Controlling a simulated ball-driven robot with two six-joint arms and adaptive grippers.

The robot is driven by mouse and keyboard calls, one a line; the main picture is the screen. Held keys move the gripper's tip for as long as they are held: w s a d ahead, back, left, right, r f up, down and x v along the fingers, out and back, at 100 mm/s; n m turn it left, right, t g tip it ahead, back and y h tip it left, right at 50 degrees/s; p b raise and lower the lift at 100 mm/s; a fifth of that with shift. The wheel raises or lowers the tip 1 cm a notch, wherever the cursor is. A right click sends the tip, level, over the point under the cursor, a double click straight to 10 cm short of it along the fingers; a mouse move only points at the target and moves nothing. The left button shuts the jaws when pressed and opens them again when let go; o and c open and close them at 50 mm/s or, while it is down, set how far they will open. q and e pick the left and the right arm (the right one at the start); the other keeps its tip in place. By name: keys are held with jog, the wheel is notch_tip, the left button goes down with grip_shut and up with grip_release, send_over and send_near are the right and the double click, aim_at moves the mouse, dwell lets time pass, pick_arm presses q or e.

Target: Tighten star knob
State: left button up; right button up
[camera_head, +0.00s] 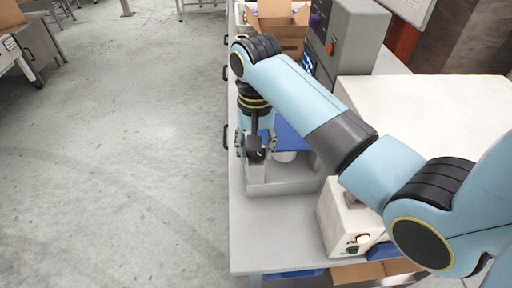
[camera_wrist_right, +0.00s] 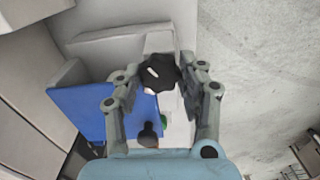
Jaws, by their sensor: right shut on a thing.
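A black star knob (camera_wrist_right: 160,73) sits between the fingertips of my right gripper (camera_wrist_right: 162,76) in the right wrist view. The fingers are shut on it from both sides, and it sits on a pale grey fixture (camera_wrist_right: 90,47). In the head view my right gripper (camera_head: 255,150) points down over the grey fixture (camera_head: 283,186) near the bench's left edge. There the knob is mostly hidden by the gripper. My left gripper is in neither view.
A blue panel (camera_wrist_right: 85,112) stands close beside the gripper. A white box with buttons (camera_head: 345,222) is right of the fixture on the grey bench (camera_head: 262,232). A cardboard box (camera_head: 280,25) and grey control unit (camera_head: 345,40) stand behind. Open floor lies left.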

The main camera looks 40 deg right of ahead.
aim_at(256, 152)
jog(key=o, duration=1.2)
jog(key=shift+c, duration=0.2)
notch_tip(256, 152, up, 7)
jog(key=shift+r, duration=0.2)
